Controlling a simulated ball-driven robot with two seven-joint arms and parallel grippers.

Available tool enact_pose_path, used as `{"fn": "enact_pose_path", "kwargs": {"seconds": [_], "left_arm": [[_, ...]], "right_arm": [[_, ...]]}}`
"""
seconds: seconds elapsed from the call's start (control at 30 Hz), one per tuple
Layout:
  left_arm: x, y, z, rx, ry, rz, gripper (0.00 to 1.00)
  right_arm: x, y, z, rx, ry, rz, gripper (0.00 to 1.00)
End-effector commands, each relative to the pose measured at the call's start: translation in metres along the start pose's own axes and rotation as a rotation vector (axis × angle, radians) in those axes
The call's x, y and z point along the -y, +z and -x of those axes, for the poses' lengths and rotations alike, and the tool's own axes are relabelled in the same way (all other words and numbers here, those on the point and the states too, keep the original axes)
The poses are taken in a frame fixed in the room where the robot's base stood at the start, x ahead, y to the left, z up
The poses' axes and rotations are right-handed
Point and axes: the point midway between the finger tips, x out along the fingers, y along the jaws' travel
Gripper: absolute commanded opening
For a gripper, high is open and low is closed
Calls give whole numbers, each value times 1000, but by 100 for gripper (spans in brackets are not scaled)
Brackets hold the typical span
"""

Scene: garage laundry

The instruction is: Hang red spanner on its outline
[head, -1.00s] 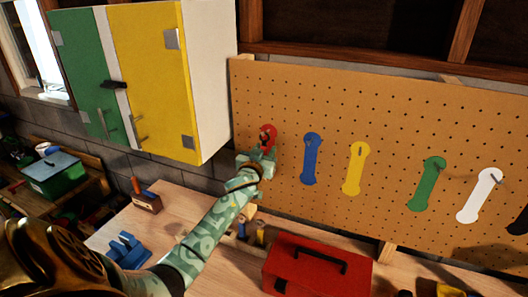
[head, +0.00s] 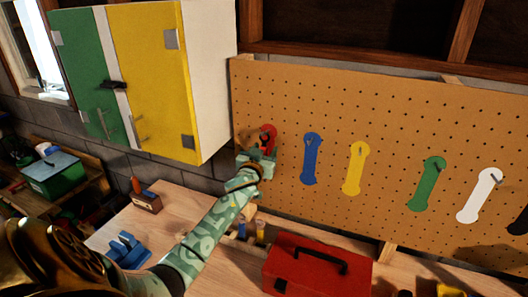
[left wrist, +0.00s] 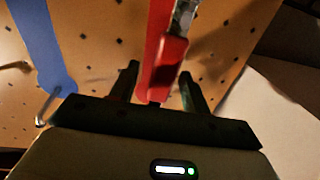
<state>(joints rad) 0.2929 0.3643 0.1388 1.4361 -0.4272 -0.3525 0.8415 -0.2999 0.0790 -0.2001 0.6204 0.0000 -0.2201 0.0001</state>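The red outline (head: 269,131) is at the left end of the pegboard, partly hidden behind my left gripper (head: 262,160). In the left wrist view, the red spanner (left wrist: 170,62) has a red grip and a grey metal shaft, and lies in front of the red outline (left wrist: 154,40), roughly along it. My left gripper (left wrist: 160,88) has its fingers apart on either side of the spanner's lower end, with a visible gap at the left finger. The spanner's upper end and any hook holding it are out of the wrist view. My right gripper is not in view.
Blue (head: 310,160), yellow (head: 355,168), green (head: 428,184) and white (head: 481,195) outlines line the pegboard (head: 390,130) to the right. A red toolbox (head: 305,273) stands on the bench below. A yellow and green cabinet (head: 150,80) hangs at the left.

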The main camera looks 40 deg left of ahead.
Motion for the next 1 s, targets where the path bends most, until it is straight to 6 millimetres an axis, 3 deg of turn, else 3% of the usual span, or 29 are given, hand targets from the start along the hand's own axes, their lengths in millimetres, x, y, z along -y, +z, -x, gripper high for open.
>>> {"fn": "enact_pose_path", "kwargs": {"seconds": [0.13, 0.27, 0.7, 0.83, 1.0], "left_arm": [[0, 1, 4, 0, 1, 1, 47], [0, 1, 23, 0, 0, 0, 47], [0, 2, 135, 2, 0, 1, 47], [0, 2, 154, 2, 1, 1, 47], [0, 0, 163, 0, 0, 0, 47]], "right_arm": [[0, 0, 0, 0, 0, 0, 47], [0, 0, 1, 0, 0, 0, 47], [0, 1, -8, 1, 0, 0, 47], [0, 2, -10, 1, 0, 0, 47], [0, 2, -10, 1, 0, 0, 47]]}}
